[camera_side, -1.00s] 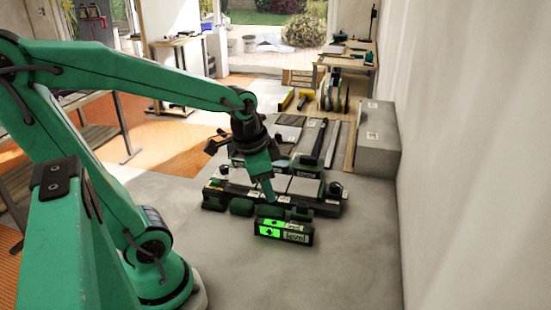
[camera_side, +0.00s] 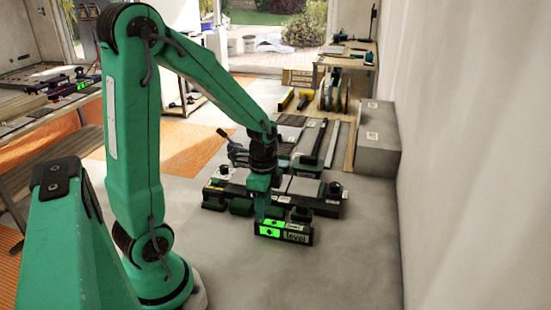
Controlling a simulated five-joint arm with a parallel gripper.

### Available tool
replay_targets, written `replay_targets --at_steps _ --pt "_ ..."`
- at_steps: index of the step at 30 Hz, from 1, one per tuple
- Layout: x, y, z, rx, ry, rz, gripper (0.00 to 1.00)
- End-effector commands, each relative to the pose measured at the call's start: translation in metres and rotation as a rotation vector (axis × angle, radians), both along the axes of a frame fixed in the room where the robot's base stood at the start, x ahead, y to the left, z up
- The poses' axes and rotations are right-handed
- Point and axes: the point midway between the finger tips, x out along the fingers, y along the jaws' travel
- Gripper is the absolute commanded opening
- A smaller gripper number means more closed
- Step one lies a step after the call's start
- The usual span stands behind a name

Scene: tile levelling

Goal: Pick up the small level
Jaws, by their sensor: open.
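The small level (camera_side: 295,237) is a short dark block with bright green patches at its left end and a "level" label at its right. It lies on the grey floor in front of the tile row. My gripper (camera_side: 262,212) points down at the level's left end, just above or against it. My gripper is open. Its fingertips are small and partly merge with the dark things behind, so I cannot tell whether they touch the level.
Grey tiles (camera_side: 304,186) with dark green blocks along their front edge lie right behind the level. A grey block (camera_side: 378,140) stands by the right wall. Long bars (camera_side: 333,143) lie behind the tiles. The floor (camera_side: 340,265) in front is clear.

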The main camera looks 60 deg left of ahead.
Motion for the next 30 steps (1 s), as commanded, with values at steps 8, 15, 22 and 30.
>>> replay_targets --at_steps 8,15,22,30 --pt "-0.001 0.000 -0.015 -0.001 0.004 0.001 0.45" --pt "0.000 0.000 -0.026 0.000 0.000 0.002 0.45" --pt "0.000 0.000 -0.028 -0.001 0.001 0.002 0.45" --pt "-0.001 0.000 -0.048 -0.001 0.004 0.002 0.45"
